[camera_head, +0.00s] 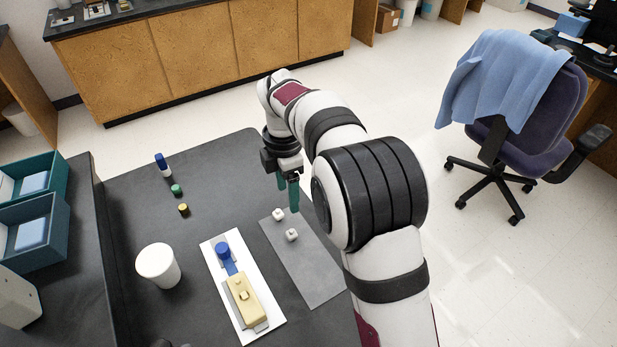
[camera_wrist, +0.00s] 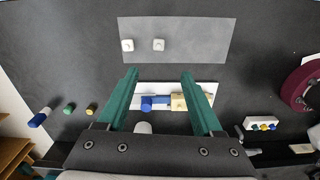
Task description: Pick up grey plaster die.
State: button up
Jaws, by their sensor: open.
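Two small pale pieces sit apart on a grey mat (camera_head: 314,272): a far piece (camera_head: 278,215) and a near piece (camera_head: 291,235). In the wrist view, one piece (camera_wrist: 127,45) is at the left of the mat (camera_wrist: 205,40) and the other (camera_wrist: 158,44) is closer to its middle. Both look whitish with grey; I cannot tell which is the grey plaster die. My gripper (camera_head: 288,196) has green fingers and is above the table, beyond the mat's far end in the head view. In the wrist view my gripper (camera_wrist: 159,73) is open, with nothing between the fingertips.
A white board (camera_head: 217,258) holds a tan block (camera_head: 243,297) and a blue part (camera_head: 222,251). A white cup (camera_head: 157,266) stands left of it. A blue-capped vial (camera_head: 163,165), a green jar (camera_head: 176,190) and a yellow jar (camera_head: 183,209) stand farther back. Blue bins (camera_head: 35,230) are at left.

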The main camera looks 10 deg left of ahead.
aim_at(290, 231)
notch_tip(290, 231, down, 16)
jog(key=shift+a+r, duration=0.1)
jog(key=shift+a, duration=0.05)
grip_shut()
dwell(0.3)
